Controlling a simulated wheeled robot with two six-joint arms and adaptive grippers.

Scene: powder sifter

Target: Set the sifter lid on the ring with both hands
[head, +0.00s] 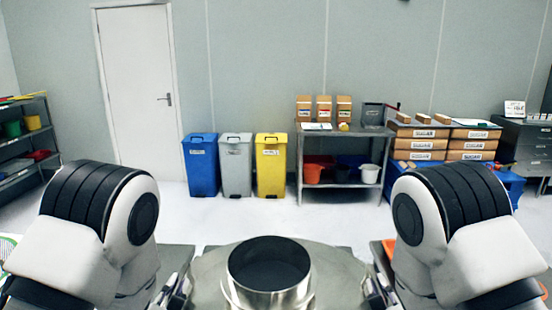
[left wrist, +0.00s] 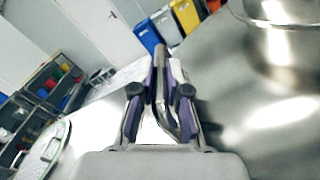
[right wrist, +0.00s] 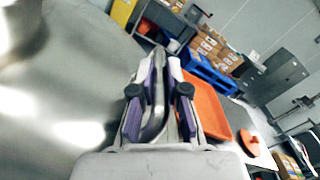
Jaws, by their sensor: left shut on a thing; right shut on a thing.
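The sifter lid (head: 210,272) is a shiny metal dome with a short, wide, dark-mouthed neck (head: 268,290), low in the middle of the head view. It also shows at the right of the left wrist view (left wrist: 270,115) and at the left of the right wrist view (right wrist: 60,90). My left gripper (head: 172,290) is at its left side, shut on a bent metal handle (left wrist: 161,75). My right gripper (head: 378,290) is at its right side, shut on a matching handle (right wrist: 158,95). The ring cannot be made out; whether the lid touches anything below is hidden.
An orange tray (right wrist: 207,108) lies beside the lid on the right. A white round-cornered item (left wrist: 42,150) lies at the left. Blue (head: 201,165), grey and yellow bins, a metal side table (head: 345,133) and stacked boxes stand far back by the wall.

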